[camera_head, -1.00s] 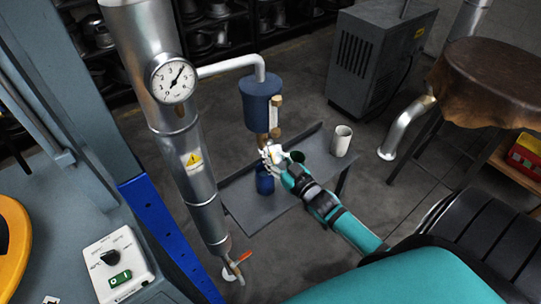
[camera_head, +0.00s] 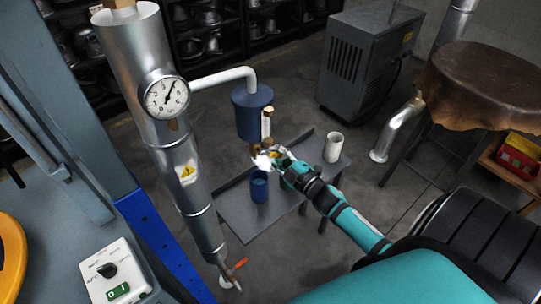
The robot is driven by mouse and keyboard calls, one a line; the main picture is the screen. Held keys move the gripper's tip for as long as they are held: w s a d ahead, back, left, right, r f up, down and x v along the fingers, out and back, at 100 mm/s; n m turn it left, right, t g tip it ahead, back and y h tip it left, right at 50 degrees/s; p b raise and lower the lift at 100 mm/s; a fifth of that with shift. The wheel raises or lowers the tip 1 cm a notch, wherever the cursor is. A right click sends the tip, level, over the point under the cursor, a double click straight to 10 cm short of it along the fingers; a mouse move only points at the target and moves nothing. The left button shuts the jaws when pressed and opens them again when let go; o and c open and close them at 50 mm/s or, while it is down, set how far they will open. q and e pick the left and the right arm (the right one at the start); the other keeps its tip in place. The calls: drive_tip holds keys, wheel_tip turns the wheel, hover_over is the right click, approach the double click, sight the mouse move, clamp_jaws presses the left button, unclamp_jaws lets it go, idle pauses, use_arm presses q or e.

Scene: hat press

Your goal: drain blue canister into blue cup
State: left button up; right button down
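The blue canister (camera_head: 252,112) hangs from a white pipe beside the silver column, with brass fittings and a pale upright part (camera_head: 267,123) at its lower right side. The blue cup (camera_head: 259,188) stands upright on the grey low table below the canister. My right gripper (camera_head: 264,160) is at the canister's lower outlet, above the cup. Its fingers are small and bright, so I cannot tell whether they are open or shut, or whether they touch the valve. No liquid stream is visible. My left gripper is not in view.
A white cup (camera_head: 333,147) stands on the grey table (camera_head: 238,214) to the right. The silver column (camera_head: 168,130) with a gauge and a red-handled tap (camera_head: 233,270) stands at the left. A leather-topped stool (camera_head: 485,85) is at the right, and a grey machine (camera_head: 365,60) behind.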

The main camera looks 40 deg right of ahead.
drive_tip(key=n, duration=0.3)
drive_tip(key=shift+s+d+r+n, duration=0.2)
drive_tip(key=shift+d+r+n, duration=0.1)
drive_tip(key=shift+d+n, duration=0.1)
drive_tip(key=shift+r+n, duration=0.35)
drive_tip(key=shift+n, duration=0.5)
drive_tip(key=shift+r+n, duration=0.3)
drive_tip(key=shift+n, duration=0.55)
drive_tip(key=c, duration=1.9)
unclamp_jaws()
drive_tip(key=o, duration=0.7)
drive_tip(key=shift+s+d+r, duration=0.15)
drive_tip(key=shift+s+r, duration=0.2)
drive_tip(key=shift+r, duration=0.1)
drive_tip(key=shift+c, duration=0.2)
drive_tip(key=shift+w, duration=0.25)
drive_tip(key=s, duration=1.2)
drive_tip(key=shift+d, duration=0.4)
